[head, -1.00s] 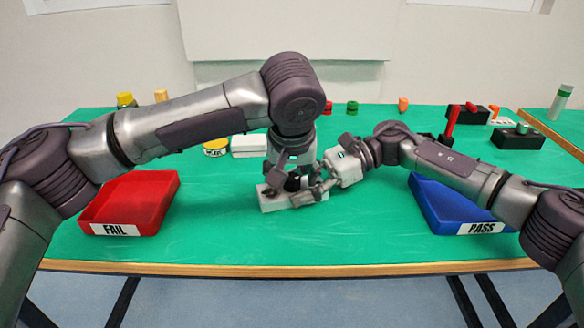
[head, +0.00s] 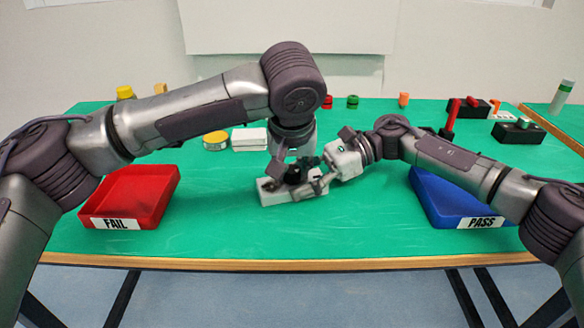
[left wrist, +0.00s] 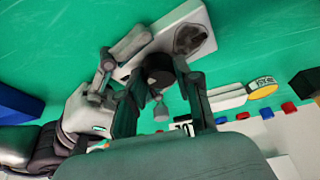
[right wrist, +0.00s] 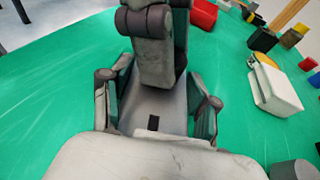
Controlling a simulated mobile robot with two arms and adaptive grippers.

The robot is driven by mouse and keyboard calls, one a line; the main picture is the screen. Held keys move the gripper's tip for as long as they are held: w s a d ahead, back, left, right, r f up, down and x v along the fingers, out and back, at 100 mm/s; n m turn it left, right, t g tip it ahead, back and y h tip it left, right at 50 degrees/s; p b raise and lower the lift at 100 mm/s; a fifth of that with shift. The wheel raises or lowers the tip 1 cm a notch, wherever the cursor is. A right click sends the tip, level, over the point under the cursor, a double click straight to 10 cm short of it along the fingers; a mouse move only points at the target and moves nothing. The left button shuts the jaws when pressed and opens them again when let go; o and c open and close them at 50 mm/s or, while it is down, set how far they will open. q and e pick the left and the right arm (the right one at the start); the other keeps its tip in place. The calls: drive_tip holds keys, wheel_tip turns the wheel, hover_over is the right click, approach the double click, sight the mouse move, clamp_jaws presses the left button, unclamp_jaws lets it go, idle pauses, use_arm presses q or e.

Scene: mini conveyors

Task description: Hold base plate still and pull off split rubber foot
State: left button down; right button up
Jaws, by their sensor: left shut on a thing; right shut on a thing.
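The pale grey base plate (head: 272,197) lies on the green table in the middle of the head view. A dark round foot (left wrist: 190,40) sits on its end in the left wrist view. My left gripper (head: 299,176) points down over the plate, shut on a black rubber foot (left wrist: 158,70). Whether this foot still touches the plate cannot be told. My right gripper (head: 322,184) reaches in from the right and is shut on the plate, which also shows between its fingers in the right wrist view (right wrist: 155,102). The split itself is not visible.
A red FAIL tray (head: 150,205) stands left and a blue PASS tray (head: 440,205) right. Behind the plate are a yellow-lidded tin (head: 215,140) and a white box (head: 249,139). Black blocks (head: 516,133) stand at back right. The table in front is clear.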

sight(292, 172)
use_arm(q)
drive_tip(key=shift+r, duration=2.05)
use_arm(e)
drive_tip(key=o, duration=0.9)
drive_tip(key=shift+o, duration=0.2)
